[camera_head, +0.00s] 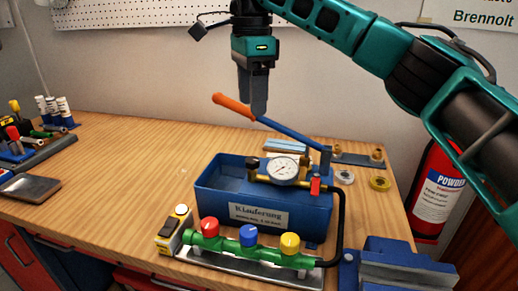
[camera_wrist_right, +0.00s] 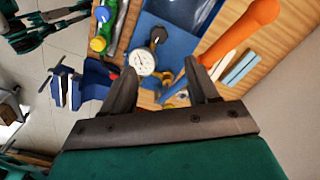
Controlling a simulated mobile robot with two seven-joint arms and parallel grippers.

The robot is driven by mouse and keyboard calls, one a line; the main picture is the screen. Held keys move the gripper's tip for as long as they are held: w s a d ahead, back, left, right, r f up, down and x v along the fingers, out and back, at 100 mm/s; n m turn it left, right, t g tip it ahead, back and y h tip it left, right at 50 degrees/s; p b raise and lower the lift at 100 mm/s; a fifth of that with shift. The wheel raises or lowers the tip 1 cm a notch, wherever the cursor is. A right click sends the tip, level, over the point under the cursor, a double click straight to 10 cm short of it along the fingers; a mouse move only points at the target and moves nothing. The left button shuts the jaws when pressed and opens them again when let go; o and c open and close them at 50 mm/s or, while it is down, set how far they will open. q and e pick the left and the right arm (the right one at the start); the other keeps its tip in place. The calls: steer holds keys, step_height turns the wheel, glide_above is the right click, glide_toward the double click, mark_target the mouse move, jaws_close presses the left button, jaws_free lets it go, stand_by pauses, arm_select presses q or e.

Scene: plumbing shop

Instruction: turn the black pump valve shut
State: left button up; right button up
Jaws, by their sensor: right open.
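The test pump (camera_head: 205,190) is a blue box on the bench, with a round white gauge (camera_head: 283,170) on brass fittings. A small black knob, which looks like the black pump valve (camera_head: 252,163), sits left of the gauge. In the right wrist view the black valve (camera_wrist_right: 157,35) shows beyond the fingertips, beside the gauge. My right gripper (camera_head: 259,108) points down above the pump, clear of the valve, near the orange-gripped pump lever (camera_head: 290,132). Its jaws (camera_wrist_right: 161,66) are open and empty. My left gripper does not show.
A green manifold (camera_head: 215,242) with red, blue and yellow knobs lies in front of the pump, joined by a black hose (camera_head: 340,225). A tape measure (camera_head: 172,232) stands left of it and a blue vise (camera_head: 400,265) right.

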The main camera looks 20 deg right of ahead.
mark_target(253, 160)
step_height(253, 160, down, 13)
steer(key=shift+r+b, duration=0.1)
steer(key=shift+b, duration=0.25)
steer(key=shift+c, duration=0.3)
steer(key=c, duration=1)
